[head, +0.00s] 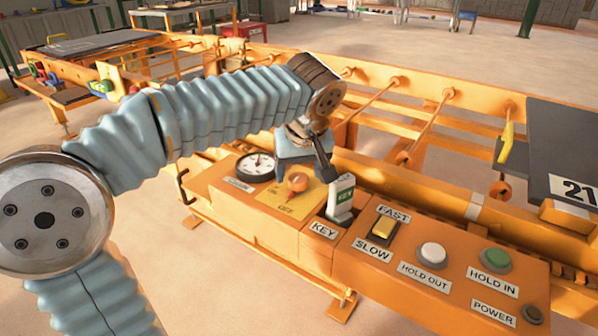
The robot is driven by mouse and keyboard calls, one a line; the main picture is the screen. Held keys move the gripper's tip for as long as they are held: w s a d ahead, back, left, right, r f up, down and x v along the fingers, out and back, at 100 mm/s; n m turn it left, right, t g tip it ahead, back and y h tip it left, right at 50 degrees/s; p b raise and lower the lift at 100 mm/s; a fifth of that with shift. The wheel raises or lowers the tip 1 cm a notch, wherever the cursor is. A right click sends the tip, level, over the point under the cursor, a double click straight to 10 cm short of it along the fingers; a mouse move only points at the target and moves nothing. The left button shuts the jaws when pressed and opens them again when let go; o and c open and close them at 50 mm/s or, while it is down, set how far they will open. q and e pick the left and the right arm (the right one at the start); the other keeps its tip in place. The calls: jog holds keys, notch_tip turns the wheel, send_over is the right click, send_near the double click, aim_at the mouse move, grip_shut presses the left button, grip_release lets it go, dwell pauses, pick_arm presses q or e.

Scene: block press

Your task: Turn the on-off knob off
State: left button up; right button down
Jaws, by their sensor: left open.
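The on-off knob (297,182) is a small orange round knob on a yellow plate (272,197) in the orange control panel. I cannot tell whether a finger touches the knob, nor which way the knob is set. My right gripper is not in view.
Further right are a yellow FAST/SLOW switch (382,229), a white button (432,255) and a green button (496,259). Orange rails lie behind.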

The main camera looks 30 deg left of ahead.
pick_arm(q)
jog(key=p+v, duration=0.2)
jog(key=v, duration=1)
jog(key=shift+f, duration=0.1)
